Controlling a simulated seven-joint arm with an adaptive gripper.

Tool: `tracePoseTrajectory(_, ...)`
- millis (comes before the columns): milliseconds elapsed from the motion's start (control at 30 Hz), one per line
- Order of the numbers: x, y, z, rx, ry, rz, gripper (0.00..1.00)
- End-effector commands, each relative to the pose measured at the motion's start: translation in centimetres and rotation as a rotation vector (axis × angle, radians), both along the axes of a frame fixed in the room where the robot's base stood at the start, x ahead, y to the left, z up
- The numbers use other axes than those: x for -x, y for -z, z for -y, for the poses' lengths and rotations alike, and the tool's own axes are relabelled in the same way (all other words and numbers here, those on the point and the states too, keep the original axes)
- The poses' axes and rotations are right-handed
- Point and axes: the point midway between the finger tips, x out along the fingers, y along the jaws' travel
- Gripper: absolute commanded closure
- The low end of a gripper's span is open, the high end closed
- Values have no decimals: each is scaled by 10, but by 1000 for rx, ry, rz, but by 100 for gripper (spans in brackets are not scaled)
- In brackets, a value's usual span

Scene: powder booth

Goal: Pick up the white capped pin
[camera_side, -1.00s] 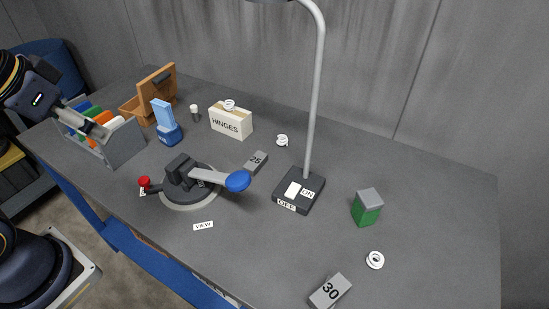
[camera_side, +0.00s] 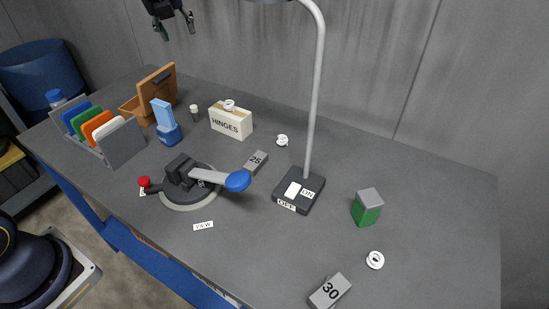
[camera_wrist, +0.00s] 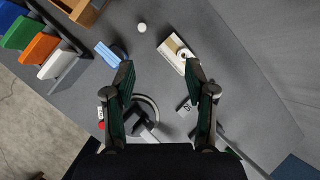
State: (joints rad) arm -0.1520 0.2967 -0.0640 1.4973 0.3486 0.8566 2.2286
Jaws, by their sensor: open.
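The white capped pin (camera_side: 194,112) stands upright on the table in the side view, between the blue holder and the HINGES box. It is small, with a white top over a darker body. In the wrist view its round white cap (camera_wrist: 142,28) shows near the top, beyond my fingertips. My gripper (camera_side: 178,32) is high above the back of the table, fingers pointing down, open and empty. Its two fingers also show apart in the wrist view (camera_wrist: 160,66). The pin is well clear of them.
The HINGES box (camera_side: 231,122) with a white ring on it stands right of the pin. The blue holder (camera_side: 167,130) and an open brown box (camera_side: 156,88) are left of it. A lamp post (camera_side: 314,100) rises further right. Table space before the pin is clear.

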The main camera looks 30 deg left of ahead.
Motion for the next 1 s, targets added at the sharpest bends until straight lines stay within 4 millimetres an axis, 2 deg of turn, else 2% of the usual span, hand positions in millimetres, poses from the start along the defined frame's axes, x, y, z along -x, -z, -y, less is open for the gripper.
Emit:
tracePoseTrajectory(33,-17,27,-11,-18,20,-48,45)
tracePoseTrajectory(100,-34,59,-24,-25,24,-93,45)
tracePoseTrajectory(200,-43,102,-36,-12,7,-152,45)
tracePoseTrajectory(300,-41,133,-41,2,-3,-200,45)
tracePoseTrajectory(467,-41,160,-51,9,-14,-224,45)
tracePoseTrajectory(800,-61,230,-72,9,-13,-223,45)
tracePoseTrajectory(1000,-67,250,-79,9,-13,-221,45)
